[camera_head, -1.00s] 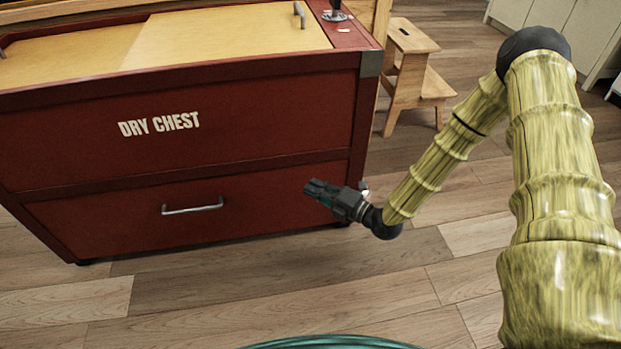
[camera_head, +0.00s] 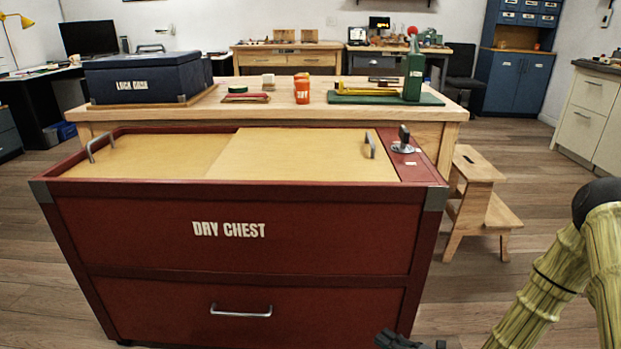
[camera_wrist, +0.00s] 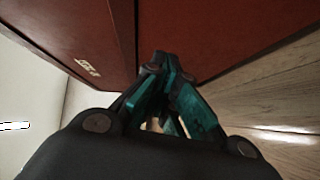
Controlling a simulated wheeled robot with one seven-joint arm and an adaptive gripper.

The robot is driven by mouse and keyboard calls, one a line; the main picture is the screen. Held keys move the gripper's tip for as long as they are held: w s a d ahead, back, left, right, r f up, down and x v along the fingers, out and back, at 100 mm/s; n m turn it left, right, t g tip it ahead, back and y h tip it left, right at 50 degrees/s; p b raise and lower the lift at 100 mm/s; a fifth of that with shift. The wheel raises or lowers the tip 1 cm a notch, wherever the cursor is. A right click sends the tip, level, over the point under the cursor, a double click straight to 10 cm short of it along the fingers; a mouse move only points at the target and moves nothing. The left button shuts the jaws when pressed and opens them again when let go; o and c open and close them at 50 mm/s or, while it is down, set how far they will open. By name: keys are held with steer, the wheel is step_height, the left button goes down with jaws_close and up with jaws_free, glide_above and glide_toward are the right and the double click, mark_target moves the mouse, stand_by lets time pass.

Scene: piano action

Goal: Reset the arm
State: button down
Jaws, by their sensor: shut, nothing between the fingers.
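My gripper (camera_wrist: 165,78) shows in the wrist view with its teal fingers together and nothing between them. In the head view only the top of my gripper (camera_head: 400,341) shows at the bottom edge, in front of the lower right of the red dry chest (camera_head: 160,232). The red chest front also fills the upper part of the wrist view (camera_wrist: 215,35). My yellow-green arm comes in from the right edge of the head view. The chest's sliding wooden lids (camera_head: 300,155) look shut, and its lower drawer with a metal handle (camera_head: 241,313) is closed.
A wooden workbench (camera_head: 455,108) stands behind the chest with a blue box (camera_head: 145,78), an orange cup (camera_head: 302,90) and a green press (camera_head: 413,75). A wooden step stool (camera_head: 480,200) stands right of the chest. Wooden floor (camera_head: 535,165) is open beyond it.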

steer(key=s+a+f+m+g+h, duration=0.4)
steer(key=s+f+m+g+h, duration=0.25)
steer(key=s+f+m, duration=0.65)
steer(key=s+d+f+m+g+h, duration=0.1)
steer(key=s+d+m+g+h, duration=0.15)
steer(key=s+m, duration=0.5)
steer(key=s+d+f+m+g+h, duration=0.15)
steer(key=s+m+g, duration=0.3)
steer(key=s, duration=0.65)
step_height(320, 180, up, 36)
steer(key=p, duration=3.5)
steer(key=shift+w+d+p, duration=0.15)
steer(key=shift+w+p, duration=0.1)
steer(key=shift+p, duration=0.15)
steer(key=shift+t+h, duration=0.25)
